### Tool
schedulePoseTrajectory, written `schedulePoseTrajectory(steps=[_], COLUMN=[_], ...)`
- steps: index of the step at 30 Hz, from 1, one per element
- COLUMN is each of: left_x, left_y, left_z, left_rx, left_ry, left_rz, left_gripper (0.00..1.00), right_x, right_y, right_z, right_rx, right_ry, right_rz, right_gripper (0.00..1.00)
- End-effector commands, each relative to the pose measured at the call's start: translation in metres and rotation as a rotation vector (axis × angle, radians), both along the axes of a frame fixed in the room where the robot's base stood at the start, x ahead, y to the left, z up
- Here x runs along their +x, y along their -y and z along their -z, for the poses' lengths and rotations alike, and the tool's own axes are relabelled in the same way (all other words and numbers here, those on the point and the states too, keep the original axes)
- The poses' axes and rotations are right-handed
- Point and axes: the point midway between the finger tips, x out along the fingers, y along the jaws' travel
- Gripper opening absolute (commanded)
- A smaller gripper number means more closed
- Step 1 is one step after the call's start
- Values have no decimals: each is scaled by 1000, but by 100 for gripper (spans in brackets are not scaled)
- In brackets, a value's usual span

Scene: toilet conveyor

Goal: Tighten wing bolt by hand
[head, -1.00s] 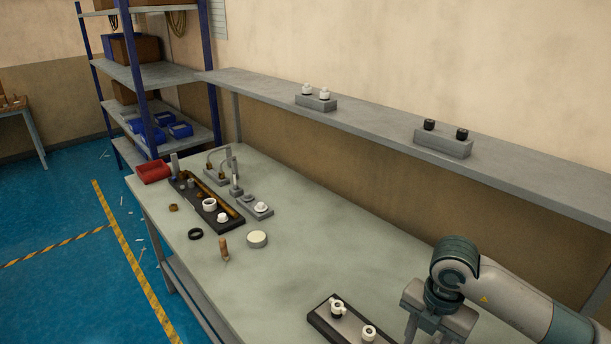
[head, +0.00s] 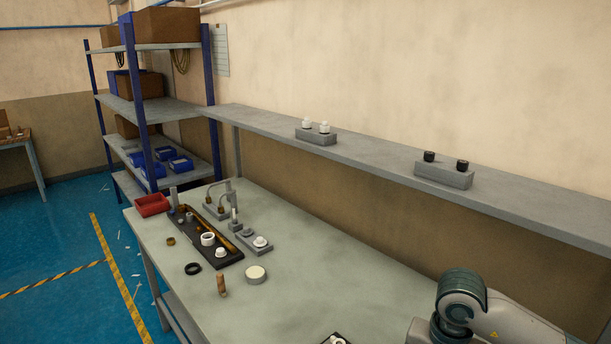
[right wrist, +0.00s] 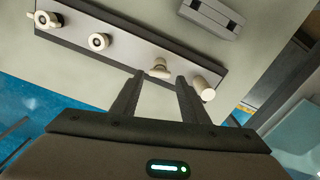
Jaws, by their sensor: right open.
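A dark-edged plate with a grey top (right wrist: 126,53) crosses the right wrist view. It carries a white winged piece (right wrist: 45,20) at the far left, a white ring with a dark centre (right wrist: 98,41), a white flanged piece (right wrist: 160,64) and a white cylinder (right wrist: 203,86). My right gripper (right wrist: 161,77) is open. The flanged piece shows between and just beyond its fingertips; I cannot tell whether they touch it. The cylinder is beside the right finger. In the head view only a corner of this plate (head: 325,341) shows at the bottom edge. My left gripper is out of view.
On the table (head: 330,280) stand a dark tray (head: 232,257) with white pieces, a red bin (head: 152,204), a round white-topped piece (head: 256,275) and a wooden-handled piece (head: 222,286). A wall shelf (head: 375,166) runs behind. The table's middle is clear.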

Motion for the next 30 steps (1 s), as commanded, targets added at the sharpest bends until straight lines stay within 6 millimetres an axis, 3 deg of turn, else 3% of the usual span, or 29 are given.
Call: schedulePoseTrajectory(steps=[30], left_x=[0], left_y=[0], left_z=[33], left_rx=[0], left_ry=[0], left_rz=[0], left_gripper=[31], right_x=[0], right_y=[0], right_z=[35], right_rx=[0], right_ry=[0], right_rz=[1], right_gripper=[41])
